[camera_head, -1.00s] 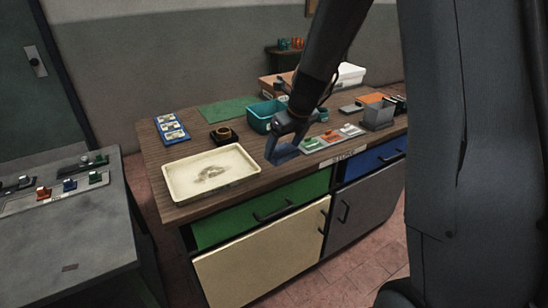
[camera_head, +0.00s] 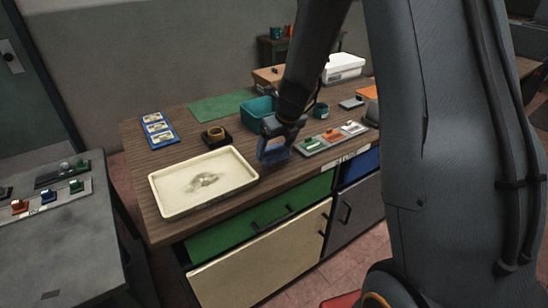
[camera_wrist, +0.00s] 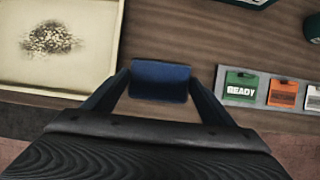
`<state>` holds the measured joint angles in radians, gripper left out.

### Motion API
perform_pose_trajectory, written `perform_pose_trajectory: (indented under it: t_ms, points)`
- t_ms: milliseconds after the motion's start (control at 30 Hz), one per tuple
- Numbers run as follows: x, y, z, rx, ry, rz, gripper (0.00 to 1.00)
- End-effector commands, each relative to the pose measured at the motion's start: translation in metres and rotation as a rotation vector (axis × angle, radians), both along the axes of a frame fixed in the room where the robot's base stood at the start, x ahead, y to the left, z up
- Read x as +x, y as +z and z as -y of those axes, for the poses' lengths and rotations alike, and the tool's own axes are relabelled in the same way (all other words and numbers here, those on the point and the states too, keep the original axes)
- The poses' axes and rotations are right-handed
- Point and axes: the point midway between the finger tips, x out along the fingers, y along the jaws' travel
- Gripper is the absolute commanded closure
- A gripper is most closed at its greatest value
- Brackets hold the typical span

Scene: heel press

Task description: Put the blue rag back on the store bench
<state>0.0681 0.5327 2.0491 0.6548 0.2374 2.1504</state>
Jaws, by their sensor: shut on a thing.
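The blue rag (camera_wrist: 160,81) is a small dark blue folded piece, held between the two fingers of my gripper (camera_wrist: 158,88) in the wrist view. In the head view my gripper (camera_head: 273,150) is shut on the rag above the front part of a wooden-topped bench (camera_head: 290,176), between a cream tray and a strip of coloured tags. I cannot tell from these views which bench is the store bench, or how high the rag is above the wood.
The cream tray (camera_head: 160,198) with a dark smudge lies left of my gripper. The tag strip (camera_head: 337,139) lies right. A teal bin (camera_head: 255,108), a dark block with a brown ring (camera_head: 216,137), a blue card board (camera_head: 159,130) and a green mat (camera_head: 222,105) are behind. A grey bench (camera_head: 62,235) stands left.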

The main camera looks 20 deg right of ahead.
Motion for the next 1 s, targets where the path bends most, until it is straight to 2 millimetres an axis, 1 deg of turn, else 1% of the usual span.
perform_pose_trajectory:
  t_ms: [100,233,300,567,667,700,767,800,1000]
  points:
    - [0.000,-0.018,-0.001,0.000,0.000,-0.003,0.44]
    - [0.000,-0.034,-0.002,0.000,0.002,-0.003,0.44]
    - [0.000,-0.036,-0.002,0.000,0.004,-0.002,0.44]
    - [0.000,-0.036,-0.002,-0.001,0.004,-0.001,0.44]
    - [0.000,-0.039,-0.002,-0.001,0.004,-0.001,0.44]
    - [0.000,-0.038,-0.002,-0.001,0.004,-0.001,0.16]
    - [0.000,-0.038,-0.002,-0.001,0.004,-0.001,0.06]
    - [0.000,-0.037,-0.002,-0.001,0.004,-0.001,0.04]
    - [0.000,-0.037,-0.002,-0.001,0.004,-0.001,0.04]
